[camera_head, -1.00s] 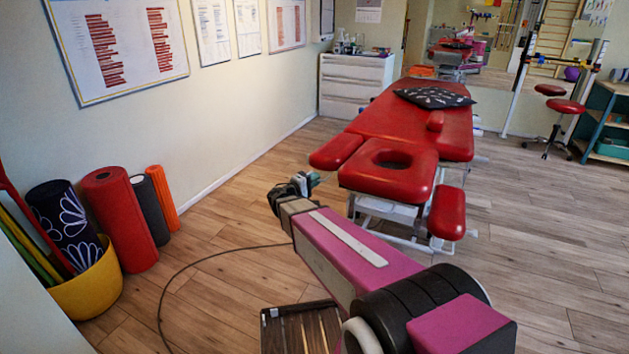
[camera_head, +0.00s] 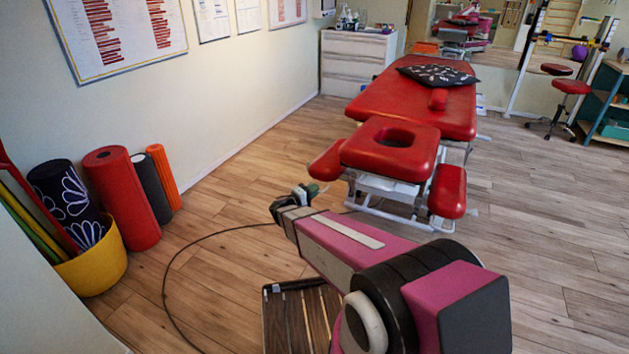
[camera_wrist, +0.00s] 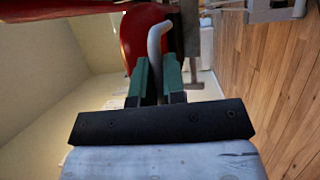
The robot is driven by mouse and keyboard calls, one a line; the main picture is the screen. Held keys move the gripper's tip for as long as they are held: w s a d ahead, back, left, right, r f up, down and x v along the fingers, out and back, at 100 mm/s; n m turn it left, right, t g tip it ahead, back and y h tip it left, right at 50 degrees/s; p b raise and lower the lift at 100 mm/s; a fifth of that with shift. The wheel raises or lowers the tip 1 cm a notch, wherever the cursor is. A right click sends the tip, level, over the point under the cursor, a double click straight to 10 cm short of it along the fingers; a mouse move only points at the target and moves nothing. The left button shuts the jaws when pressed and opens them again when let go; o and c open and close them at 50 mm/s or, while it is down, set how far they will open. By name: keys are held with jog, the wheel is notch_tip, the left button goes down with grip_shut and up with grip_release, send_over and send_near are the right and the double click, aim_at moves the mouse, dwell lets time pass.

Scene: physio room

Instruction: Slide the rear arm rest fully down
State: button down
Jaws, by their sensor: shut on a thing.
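The red treatment table has a head cushion with a hole (camera_head: 390,152) and a red arm rest on each side. The left arm rest (camera_head: 326,160) sits beside the cushion, partly below its top. The right arm rest (camera_head: 448,190) hangs lower at the other side. My gripper (camera_head: 317,188) is just under the left arm rest. In the wrist view, my gripper's green fingers (camera_wrist: 157,78) are shut on a bent grey bar (camera_wrist: 154,45), with a red pad (camera_wrist: 138,32) right behind it. The bar's joint to the pad is partly hidden.
White table legs and frame (camera_head: 385,192) stand close to my gripper on the right. A dark cable (camera_head: 190,262) curves over the floor. A yellow bin (camera_head: 98,268) with rolled mats stands at the left wall.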

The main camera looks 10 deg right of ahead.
jog(key=shift+s+f, duration=0.1)
jog(key=shift+f, duration=0.7)
jog(key=c, duration=1.2)
grip_release()
jog(key=shift+a, duration=0.1)
jog(key=v, duration=1)
jog(key=shift+s+a, duration=0.25)
jog(key=shift+a, duration=0.05)
